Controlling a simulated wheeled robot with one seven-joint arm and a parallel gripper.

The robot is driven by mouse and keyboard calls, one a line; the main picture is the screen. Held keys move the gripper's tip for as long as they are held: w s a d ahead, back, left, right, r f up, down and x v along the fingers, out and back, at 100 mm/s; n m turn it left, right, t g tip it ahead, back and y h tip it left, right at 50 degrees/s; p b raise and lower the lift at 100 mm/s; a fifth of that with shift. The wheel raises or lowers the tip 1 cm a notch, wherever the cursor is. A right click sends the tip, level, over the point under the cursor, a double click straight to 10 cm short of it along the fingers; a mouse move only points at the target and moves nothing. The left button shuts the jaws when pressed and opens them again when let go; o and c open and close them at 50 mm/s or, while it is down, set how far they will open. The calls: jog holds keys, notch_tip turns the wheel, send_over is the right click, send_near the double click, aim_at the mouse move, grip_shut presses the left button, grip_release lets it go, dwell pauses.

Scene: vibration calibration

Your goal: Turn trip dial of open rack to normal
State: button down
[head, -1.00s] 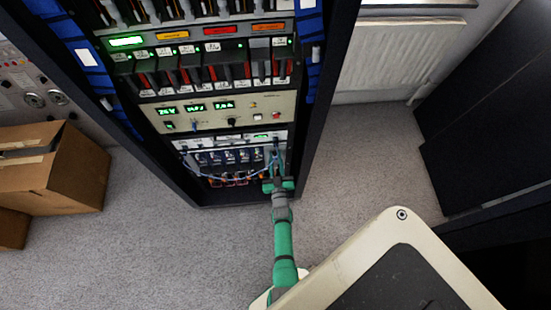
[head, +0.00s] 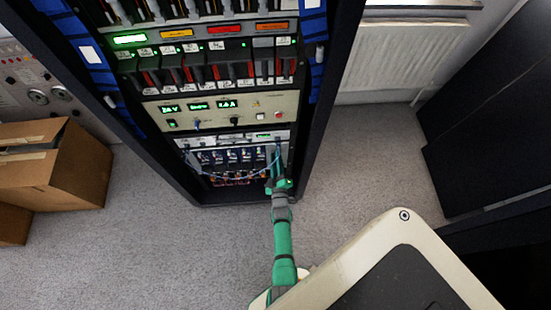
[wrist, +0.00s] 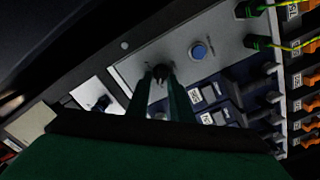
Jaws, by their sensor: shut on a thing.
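The open rack (head: 330,110) stands in front of me in the head view, with panels of modules and displays. My gripper (head: 277,150) reaches its lower right panel there. In the wrist view, the two green fingers of my gripper (wrist: 160,78) are shut on a small dark knob, the trip dial (wrist: 158,70), on a light grey plate (wrist: 135,66). The fingers hide part of the dial, and I cannot read its pointer. A blue round button (wrist: 198,51) sits to the right of the dial on the same plate.
Yellow-green cables (wrist: 288,43) and dark plugs lie to the right in the wrist view. A blue cable (head: 190,160) hangs across the lower rack. Cardboard boxes (head: 75,170) stand at left. Carpet (head: 170,240) before the rack is clear.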

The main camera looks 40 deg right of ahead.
jog(key=shift+w+a+r+n, duration=0.2)
jog(key=shift+w+n, duration=0.1)
jog(key=shift+n, duration=0.1)
jog(key=c, duration=1.6)
grip_release()
jog(key=shift+s+d+f, duration=0.1)
jog(key=v, duration=1)
jog(key=shift+s, duration=0.25)
jog(key=shift+a, duration=0.25)
jog(key=shift+s+d, duration=0.1)
jog(key=shift+s, duration=0.15)
